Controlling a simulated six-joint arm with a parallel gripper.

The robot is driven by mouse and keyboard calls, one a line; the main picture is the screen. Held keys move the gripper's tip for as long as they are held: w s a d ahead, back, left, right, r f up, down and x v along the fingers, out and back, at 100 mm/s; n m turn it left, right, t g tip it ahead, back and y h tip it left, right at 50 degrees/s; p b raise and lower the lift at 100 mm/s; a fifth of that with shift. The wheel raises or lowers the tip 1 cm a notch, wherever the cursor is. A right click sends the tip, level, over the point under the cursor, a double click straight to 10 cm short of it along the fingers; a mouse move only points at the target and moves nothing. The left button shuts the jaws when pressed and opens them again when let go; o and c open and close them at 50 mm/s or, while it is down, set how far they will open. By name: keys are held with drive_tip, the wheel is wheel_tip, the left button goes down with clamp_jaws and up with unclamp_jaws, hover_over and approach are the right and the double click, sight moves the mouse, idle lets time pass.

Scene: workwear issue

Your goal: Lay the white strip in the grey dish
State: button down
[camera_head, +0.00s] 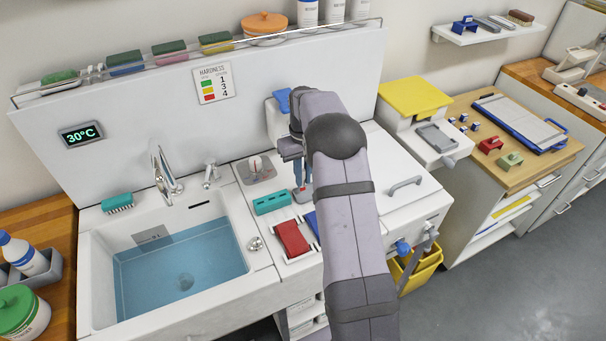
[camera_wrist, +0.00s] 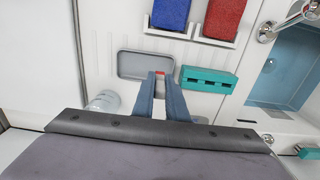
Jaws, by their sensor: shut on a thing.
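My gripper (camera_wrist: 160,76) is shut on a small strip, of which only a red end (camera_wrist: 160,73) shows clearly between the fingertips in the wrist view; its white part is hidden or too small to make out. The grey dish (camera_wrist: 130,66) is a shallow rectangular tray. My fingertips overlap its right part in the wrist view; I cannot tell how high above its floor the strip is. In the head view my gripper (camera_head: 302,186) points down behind my arm, which hides most of the dish there.
A teal slotted rack (camera_wrist: 208,80) stands just right of the dish in the wrist view. A red block (camera_head: 291,238) and a blue block (camera_wrist: 170,14) lie in white holders. A sink (camera_head: 88,270) with water is to the left.

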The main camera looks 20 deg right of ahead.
drive_tip(key=shift+f, duration=0.35)
drive_tip(key=shift+f, duration=0.25)
drive_tip(key=c, duration=1.8)
unclamp_jaws()
drive_tip(key=shift+o, duration=0.2)
drive_tip(key=shift+r, duration=0.1)
drive_tip(key=shift+r, duration=0.6)
drive_tip(key=shift+r+b, duration=0.3)
drive_tip(key=shift+b, duration=0.05)
wheel_tip(320, 180, up, 11)
drive_tip(key=shift+r+b, duration=0.1)
drive_tip(key=shift+b, duration=1.15)
